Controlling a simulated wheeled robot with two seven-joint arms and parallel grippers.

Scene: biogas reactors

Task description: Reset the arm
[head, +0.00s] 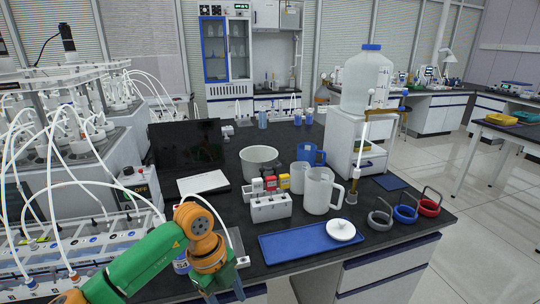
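My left arm comes in from the lower left, green with orange joints. Its gripper (225,292) points down near the bottom edge, in front of the bench's front edge. Its two fingers look spread apart, with nothing visible between them; the tips are close to the picture's lower border. My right arm and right gripper are not in view.
Close to the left arm are a bottle (181,263) partly hidden behind it, a blue tray (310,241) with a white round lid (341,230), and a white rack (270,207). White jugs (318,190) stand behind. Tubed reactors (75,240) crowd the left. Floor at right is clear.

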